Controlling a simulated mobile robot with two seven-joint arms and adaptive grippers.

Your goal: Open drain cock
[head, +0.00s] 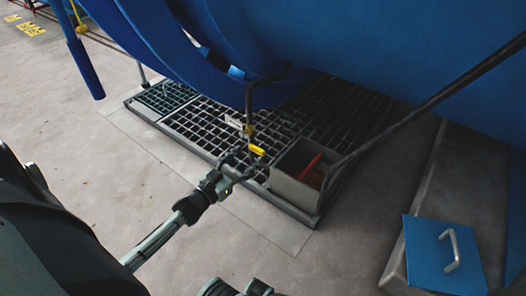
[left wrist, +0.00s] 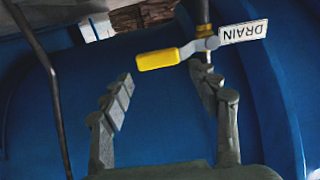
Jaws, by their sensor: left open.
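The drain cock has a yellow lever handle (head: 257,150) on a thin vertical pipe below the blue vessel. In the left wrist view the yellow handle (left wrist: 158,59) points left from the metal valve body (left wrist: 206,44), roughly across the pipe. My left gripper (head: 243,163) is open and close to the handle. In the left wrist view its fingertips (left wrist: 164,80) are spread on either side of the handle's span, with nothing seen gripped. Contact cannot be told.
A floor grating (head: 205,128) lies under the pipe. A grey open box (head: 295,188) with something red inside stands right of my gripper. The blue vessel (head: 400,50) overhangs the area. A blue handled panel (head: 443,257) is lower right.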

